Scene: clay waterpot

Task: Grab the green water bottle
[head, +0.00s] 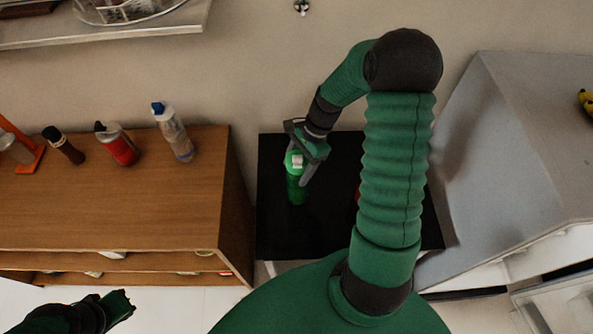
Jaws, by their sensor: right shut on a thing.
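The green water bottle (296,188) stands on a black tabletop (273,228) in the middle of the head view. It has a light patch near its top. My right gripper (300,168) is at the upper part of the bottle, shut on it, with one finger showing along its right side. The other finger is hard to make out. My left gripper (120,306) is low at the left, far from the bottle; its fingers are too dark and small to read.
A wooden shelf unit (90,215) at the left bears a clear bottle with a blue cap (173,130), a red bottle (121,148) and a brown bottle (64,146). A grey cabinet (530,130) stands at the right. A red thing (358,194) is mostly hidden behind my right arm.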

